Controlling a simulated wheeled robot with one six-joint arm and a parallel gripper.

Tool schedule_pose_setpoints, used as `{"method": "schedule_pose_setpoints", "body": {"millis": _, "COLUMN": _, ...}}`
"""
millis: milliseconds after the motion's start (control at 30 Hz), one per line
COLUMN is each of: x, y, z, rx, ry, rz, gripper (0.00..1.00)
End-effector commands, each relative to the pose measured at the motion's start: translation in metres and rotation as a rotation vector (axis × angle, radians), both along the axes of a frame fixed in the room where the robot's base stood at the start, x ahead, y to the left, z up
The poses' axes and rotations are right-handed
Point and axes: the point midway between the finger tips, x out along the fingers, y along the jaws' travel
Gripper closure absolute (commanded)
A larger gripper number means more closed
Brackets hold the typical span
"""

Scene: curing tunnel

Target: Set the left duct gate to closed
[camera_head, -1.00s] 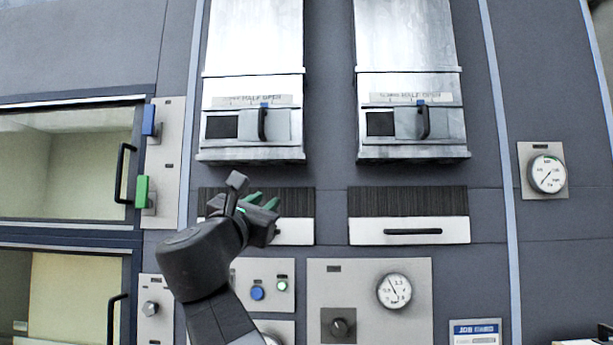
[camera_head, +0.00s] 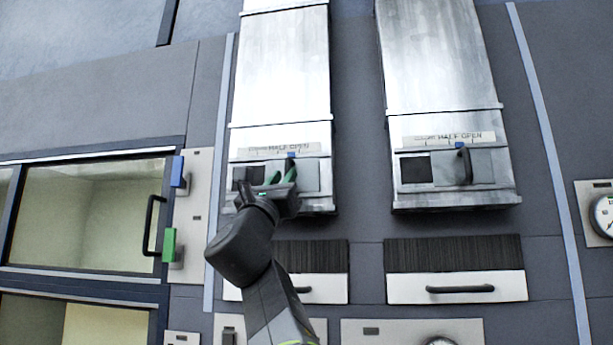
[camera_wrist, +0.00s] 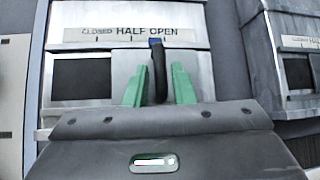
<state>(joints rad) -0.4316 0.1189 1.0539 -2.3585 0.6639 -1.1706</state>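The left duct gate (camera_head: 311,175) is a grey sliding plate with a black upright handle, low on the left metal duct. A dark opening shows to the left of the plate. My gripper (camera_head: 281,177) is in front of this gate. In the wrist view its green fingers (camera_wrist: 158,86) are apart, one each side of the black handle (camera_wrist: 159,72). I cannot tell whether they touch it.
Below the ducts are two drawers, the right one with a dark handle (camera_head: 460,289). A glass-fronted door (camera_head: 90,215) with a handle and blue and green blocks is at the left.

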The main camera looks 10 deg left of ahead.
Motion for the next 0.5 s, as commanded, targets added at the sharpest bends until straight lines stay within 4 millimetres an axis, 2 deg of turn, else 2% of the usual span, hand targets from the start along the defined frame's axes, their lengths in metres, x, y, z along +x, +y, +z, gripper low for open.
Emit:
{"method": "schedule_pose_setpoints", "body": {"millis": 33, "x": 0.007, "y": -0.002, "z": 0.010, "rx": 0.000, "ry": 0.001, "rz": -0.001, "gripper": 0.78}}
{"method": "schedule_pose_setpoints", "body": {"millis": 133, "x": 0.016, "y": -0.004, "z": 0.018, "rx": 0.001, "ry": 0.000, "rz": -0.001, "gripper": 0.78}}
{"method": "schedule_pose_setpoints", "body": {"millis": 500, "x": 0.025, "y": -0.006, "z": 0.025, "rx": 0.001, "ry": 0.001, "rz": 0.002, "gripper": 0.78}}
